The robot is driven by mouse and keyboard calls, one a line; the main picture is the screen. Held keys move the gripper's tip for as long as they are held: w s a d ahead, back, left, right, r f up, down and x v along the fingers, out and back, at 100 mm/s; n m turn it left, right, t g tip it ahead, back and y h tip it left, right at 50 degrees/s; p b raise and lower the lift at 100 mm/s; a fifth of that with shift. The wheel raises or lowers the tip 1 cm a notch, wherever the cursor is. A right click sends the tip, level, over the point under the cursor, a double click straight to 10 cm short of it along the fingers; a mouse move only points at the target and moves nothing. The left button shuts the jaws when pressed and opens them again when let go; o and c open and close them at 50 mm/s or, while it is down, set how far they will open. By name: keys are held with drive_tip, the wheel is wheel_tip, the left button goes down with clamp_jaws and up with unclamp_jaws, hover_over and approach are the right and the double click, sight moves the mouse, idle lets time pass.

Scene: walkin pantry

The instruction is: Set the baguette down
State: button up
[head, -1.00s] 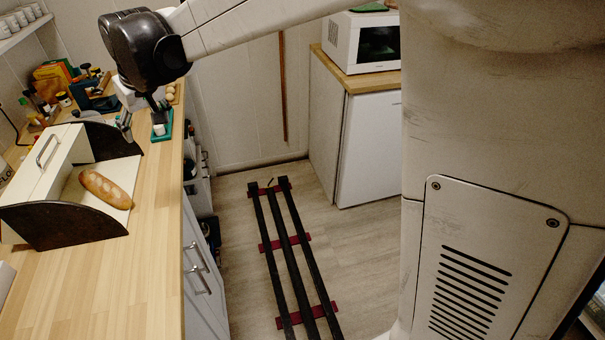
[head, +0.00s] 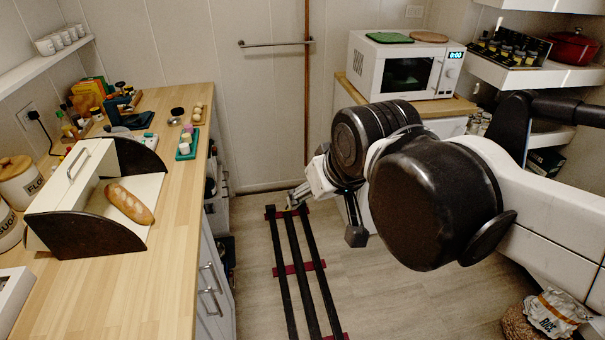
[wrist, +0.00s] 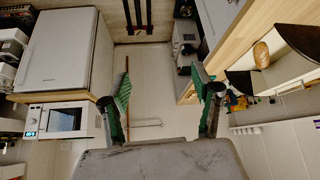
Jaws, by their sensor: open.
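The baguette (head: 130,203) lies on the pale floor of the open bread box (head: 88,237), between its dark curved side panels, on the left counter. It also shows in the wrist view (wrist: 261,54), at the upper right. My gripper (head: 324,217) is away from the counter, over the floor rails, well to the right of the baguette. In the wrist view my gripper (wrist: 163,88) has its green-padded fingers spread wide with nothing between them.
The wooden counter (head: 180,235) has bare room in front of the bread box. A microwave (head: 405,72) stands on the back cabinet. A rice bag (head: 556,312) is at lower right.

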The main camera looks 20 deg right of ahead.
drive_tip(key=shift+m, duration=0.4)
drive_tip(key=s+f, duration=0.1)
drive_tip(key=s+d+f, duration=0.1)
drive_tip(key=s, duration=0.1)
drive_tip(key=s+d, duration=0.1)
drive_tip(key=shift+s+d+f, duration=0.15)
drive_tip(key=shift+f, duration=0.25)
drive_tip(key=shift+f, duration=0.2)
idle(0.4)
